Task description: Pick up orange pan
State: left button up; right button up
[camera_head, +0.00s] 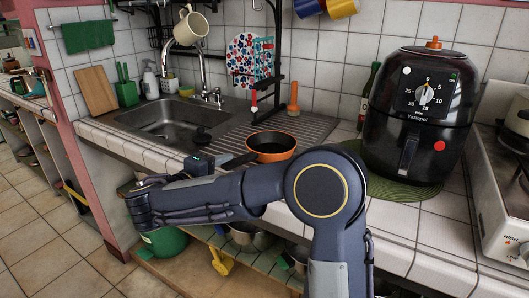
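The orange pan (272,148) has an orange outside and a dark inside. It sits on the ribbed drainboard right of the sink, its dark handle pointing left toward the counter's front edge. My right arm comes in from below and bends left across the counter front. My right gripper (203,161) appears as a small dark block by the end of the pan handle. Its fingers are too small and dark to tell whether they are open or touch the handle. My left gripper is not in view.
A black air fryer (419,112) stands on a green mat (405,190) to the right, with a stove (503,215) beyond it. A dark rack (276,60) rises behind the pan. The sink (165,118) lies to the left. Pots (246,235) stand on the open shelf below.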

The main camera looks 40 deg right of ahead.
aim_at(237, 160)
jog(key=x, duration=0.4)
jog(key=shift+s+d+r, duration=0.2)
jog(key=shift+s, duration=0.15)
jog(key=shift+w+d+f, duration=0.1)
jog(key=shift+w+d, duration=0.15)
jog(key=shift+d, duration=0.2)
grip_shut()
